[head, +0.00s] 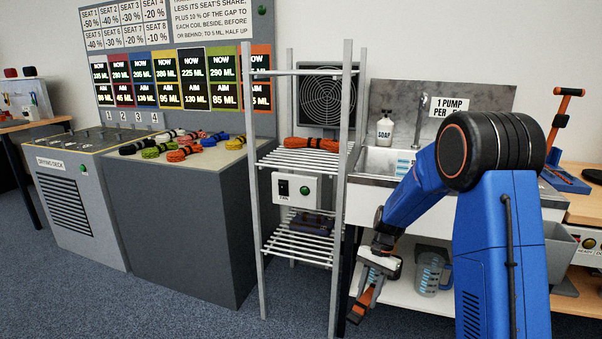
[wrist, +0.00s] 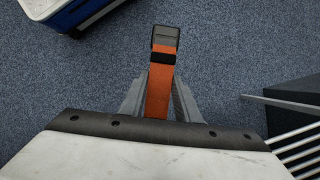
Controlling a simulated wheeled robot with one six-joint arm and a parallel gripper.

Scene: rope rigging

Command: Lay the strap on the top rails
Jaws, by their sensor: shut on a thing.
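The strap (wrist: 160,82) is orange with a dark buckle at its far end and a black band below it. My gripper (wrist: 158,108) is shut on the strap, which sticks out past the fingertips over the blue carpet. In the head view my gripper (head: 370,277) hangs low, right of the metal rack and in front of the sink unit, with the strap (head: 360,306) pointing down. The top rails (head: 303,72) are thin bars at the top of the rack, well above my gripper. Nothing is seen lying on them.
The rack's middle slatted shelf (head: 284,159) carries an orange coil (head: 310,143); a control box (head: 297,189) hangs below. A fan (head: 327,97) stands behind. The sink (head: 382,160) and a jug (head: 428,275) are on the right. Carpet in front is clear.

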